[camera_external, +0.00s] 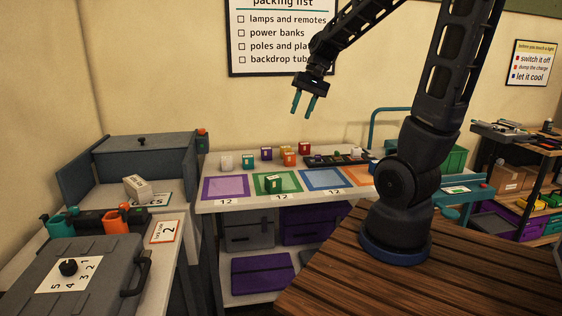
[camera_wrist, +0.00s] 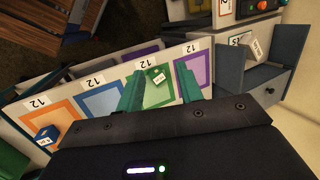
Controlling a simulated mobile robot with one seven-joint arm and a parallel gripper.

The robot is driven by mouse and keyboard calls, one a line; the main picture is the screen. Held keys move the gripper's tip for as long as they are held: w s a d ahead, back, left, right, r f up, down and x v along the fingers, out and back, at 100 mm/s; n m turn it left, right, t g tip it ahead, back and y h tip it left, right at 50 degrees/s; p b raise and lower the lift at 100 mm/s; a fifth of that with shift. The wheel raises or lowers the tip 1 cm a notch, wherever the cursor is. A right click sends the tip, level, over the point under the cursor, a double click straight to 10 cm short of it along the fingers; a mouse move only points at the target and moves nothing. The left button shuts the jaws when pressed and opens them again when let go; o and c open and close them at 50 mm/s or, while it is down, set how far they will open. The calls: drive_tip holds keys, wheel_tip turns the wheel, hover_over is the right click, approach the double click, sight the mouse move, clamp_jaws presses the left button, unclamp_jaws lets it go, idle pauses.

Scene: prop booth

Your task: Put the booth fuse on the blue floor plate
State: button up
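The blue floor plate (camera_external: 325,179) is a blue-bordered square on the white table, between the green and orange plates; it also shows in the wrist view (camera_wrist: 103,101) and looks empty. I cannot tell which block is the booth fuse, as the small labels are unreadable. A green block (camera_external: 273,185) stands on the green plate (camera_external: 291,190). A blue block (camera_wrist: 46,135) sits on the orange plate (camera_wrist: 66,110). Several small coloured blocks stand along the table's back. My gripper (camera_external: 304,107) is open and empty, high above the table, its fingers pointing down.
A purple plate (camera_external: 226,187) lies at the table's left end, empty. A dark strip (camera_external: 337,160) holding small items lies behind the blue plate. A white block (camera_external: 138,187) rests in the grey open unit at left. A grey case (camera_external: 105,285) stands in front of it.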

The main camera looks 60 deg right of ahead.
drive_tip(key=s+a+r+n+t+h, duration=0.1)
drive_tip(key=s+a+r+n+h, duration=0.1)
drive_tip(key=s, duration=0.4)
drive_tip(key=s+a+r+n+t+h, duration=0.1)
drive_tip(key=s+a+r+n+h, duration=0.1)
drive_tip(key=s+a+n, duration=0.2)
drive_tip(key=shift+s+a+r+n, duration=0.4)
drive_tip(key=shift+s+n, duration=0.55)
drive_tip(key=shift+n, duration=0.45)
